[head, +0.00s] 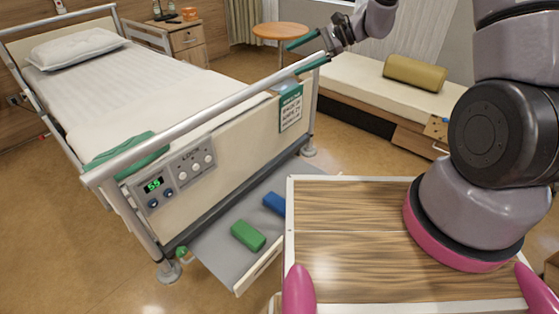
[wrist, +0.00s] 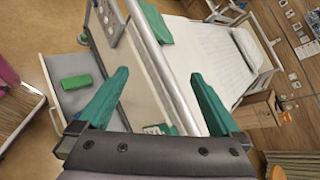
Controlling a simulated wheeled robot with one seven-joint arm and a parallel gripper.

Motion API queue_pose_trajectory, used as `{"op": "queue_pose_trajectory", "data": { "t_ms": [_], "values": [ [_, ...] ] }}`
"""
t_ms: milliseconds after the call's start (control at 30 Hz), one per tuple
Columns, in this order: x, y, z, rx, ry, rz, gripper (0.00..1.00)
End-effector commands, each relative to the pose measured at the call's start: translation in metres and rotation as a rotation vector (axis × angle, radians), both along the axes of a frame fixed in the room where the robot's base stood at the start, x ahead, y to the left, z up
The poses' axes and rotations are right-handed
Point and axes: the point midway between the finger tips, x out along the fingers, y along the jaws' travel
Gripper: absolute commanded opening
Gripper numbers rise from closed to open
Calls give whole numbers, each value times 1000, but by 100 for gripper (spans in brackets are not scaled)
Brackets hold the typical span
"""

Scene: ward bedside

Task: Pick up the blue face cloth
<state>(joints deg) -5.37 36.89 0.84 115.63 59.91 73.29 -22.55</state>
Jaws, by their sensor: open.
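A green block (head: 248,235) lies in the grey pull-out tray (head: 215,250). A round table (head: 281,31) and a bench with a yellow bolster (head: 415,74) stand beyond.

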Motion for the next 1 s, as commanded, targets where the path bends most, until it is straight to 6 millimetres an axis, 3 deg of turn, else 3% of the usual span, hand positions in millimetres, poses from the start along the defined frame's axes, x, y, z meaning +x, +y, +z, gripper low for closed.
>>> {"op": "queue_pose_trajectory", "data": {
  "t_ms": [33,200,333,467,567,700,800,900,1000],
  "values": [
    [8,8,-32,32,55,-34,100],
    [30,26,-124,134,185,-174,100],
    [36,33,-204,189,274,-298,100],
    [27,32,-289,222,353,-432,100],
    [11,26,-358,232,406,-545,100],
    [-24,10,-449,223,459,-698,100],
    [-53,-5,-501,205,483,-792,100],
    [-78,-18,-538,187,496,-865,100],
    [-95,-27,-561,172,503,-912,100]
  ]
}}
